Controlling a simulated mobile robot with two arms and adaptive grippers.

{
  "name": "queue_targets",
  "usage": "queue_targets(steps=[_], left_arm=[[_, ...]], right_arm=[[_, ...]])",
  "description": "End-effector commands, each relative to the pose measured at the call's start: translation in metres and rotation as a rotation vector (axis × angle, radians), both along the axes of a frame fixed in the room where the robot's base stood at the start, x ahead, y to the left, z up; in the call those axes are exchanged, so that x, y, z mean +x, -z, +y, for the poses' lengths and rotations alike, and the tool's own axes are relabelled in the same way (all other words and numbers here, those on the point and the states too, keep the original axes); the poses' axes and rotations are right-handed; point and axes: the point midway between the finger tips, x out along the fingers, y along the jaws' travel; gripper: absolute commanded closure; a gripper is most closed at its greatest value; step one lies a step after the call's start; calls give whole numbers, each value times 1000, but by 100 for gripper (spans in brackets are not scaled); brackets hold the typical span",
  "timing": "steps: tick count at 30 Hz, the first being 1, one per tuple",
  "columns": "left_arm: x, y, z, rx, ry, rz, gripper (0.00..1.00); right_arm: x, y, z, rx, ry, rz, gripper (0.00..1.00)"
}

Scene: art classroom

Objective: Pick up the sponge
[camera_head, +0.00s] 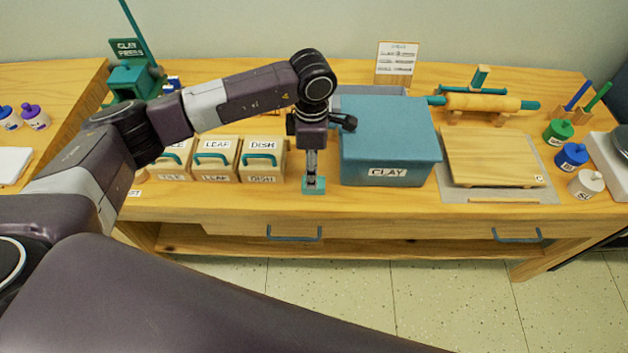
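My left gripper (312,172) points down from the end of the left arm, at the front of the wooden table, just left of the teal clay box. A small teal block (315,188), which looks like the sponge, is right at its fingertips near the table's front edge. The fingers overlap the block's upper part. They show nearly edge-on, so I cannot tell whether they are closed on it, or whether the block rests on the table. My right gripper is not in view.
The teal clay box (392,139) stands close to the right. Tan boxes with teal handles, one marked DISH (262,160), stand to the left. A wooden board (492,157), a rolling pin (485,103) and several small pots are further right. A clay press (131,82) stands back left.

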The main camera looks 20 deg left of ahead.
Motion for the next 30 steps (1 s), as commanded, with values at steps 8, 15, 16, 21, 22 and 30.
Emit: queue_targets(steps=[8, 15, 16, 21, 22, 30], left_arm=[[-6, 37, -5, -3, 0, 3, 47], [-5, 45, -4, -2, 1, 0, 47], [-5, 45, -4, -3, 1, 0, 47], [-5, 45, -5, -3, 1, 0, 61], [-5, 44, -5, -3, 1, 0, 65], [-5, 44, -5, -3, 1, 0, 83]], right_arm=[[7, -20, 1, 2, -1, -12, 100], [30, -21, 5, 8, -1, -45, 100], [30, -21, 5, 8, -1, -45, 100], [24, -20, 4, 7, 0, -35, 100], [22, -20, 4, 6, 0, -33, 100], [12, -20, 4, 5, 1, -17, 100]])
